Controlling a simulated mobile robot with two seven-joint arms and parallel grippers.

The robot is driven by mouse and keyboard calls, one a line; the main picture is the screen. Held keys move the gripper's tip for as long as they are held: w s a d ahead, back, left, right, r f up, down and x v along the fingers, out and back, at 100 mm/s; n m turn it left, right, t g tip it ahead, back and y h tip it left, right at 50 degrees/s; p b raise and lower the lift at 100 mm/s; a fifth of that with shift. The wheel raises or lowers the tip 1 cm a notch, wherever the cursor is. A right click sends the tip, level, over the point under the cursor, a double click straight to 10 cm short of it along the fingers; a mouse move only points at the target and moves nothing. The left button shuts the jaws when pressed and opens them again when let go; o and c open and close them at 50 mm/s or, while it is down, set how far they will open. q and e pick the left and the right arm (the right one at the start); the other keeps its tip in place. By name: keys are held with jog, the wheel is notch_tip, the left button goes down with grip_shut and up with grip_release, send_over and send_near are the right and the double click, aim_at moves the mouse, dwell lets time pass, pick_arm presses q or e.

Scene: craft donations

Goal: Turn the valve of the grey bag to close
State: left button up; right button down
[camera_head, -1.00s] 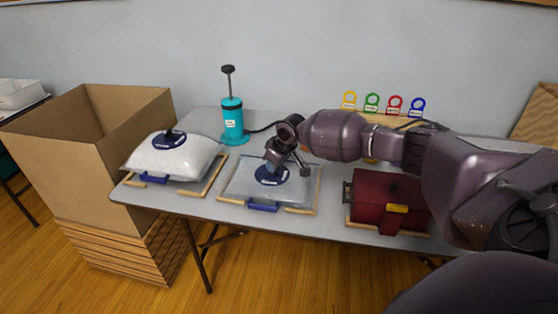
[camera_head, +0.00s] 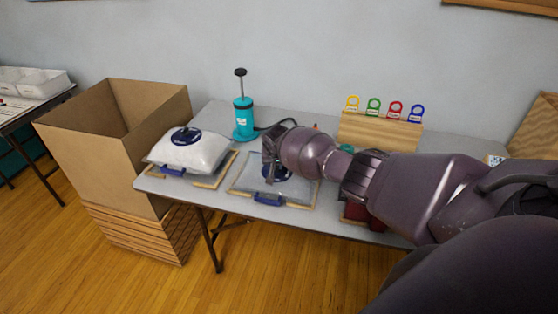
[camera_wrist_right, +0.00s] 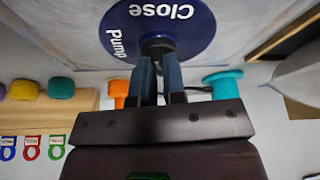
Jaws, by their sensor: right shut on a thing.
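The grey bag (camera_head: 301,191) lies flat in a wooden frame at the middle of the table. Its round dark blue valve (camera_head: 284,174) is partly hidden behind my right gripper. In the right wrist view the valve disc (camera_wrist_right: 190,40) shows the white words "Close" and "Pump", partly cut off by the top edge. My right gripper (camera_wrist_right: 158,60) is shut on the valve's dark central knob (camera_wrist_right: 157,46). In the head view the right gripper (camera_head: 271,172) is over the bag, its tips hard to make out. My left gripper is not in view.
A puffed white bag (camera_head: 187,154) lies to the left, beside a large cardboard box (camera_head: 95,150). A teal pump (camera_head: 243,120) with a black hose stands behind. My right arm hides most of a dark red item (camera_head: 357,213). Coloured tags (camera_head: 374,107) stand on a wooden block (camera_head: 370,133).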

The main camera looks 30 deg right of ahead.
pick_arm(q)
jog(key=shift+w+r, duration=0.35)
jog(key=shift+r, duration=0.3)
pick_arm(e)
jog(key=shift+f+m+g+h, duration=0.1)
jog(key=shift+m+g+h, duration=0.3)
jog(key=shift+m, duration=0.8)
pick_arm(q)
jog(key=shift+p, duration=0.3)
pick_arm(e)
jog(key=shift+m, duration=0.3)
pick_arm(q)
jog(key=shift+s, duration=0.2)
pick_arm(e)
jog(key=c, duration=1.2)
grip_release()
jog(key=shift+w, duration=0.1)
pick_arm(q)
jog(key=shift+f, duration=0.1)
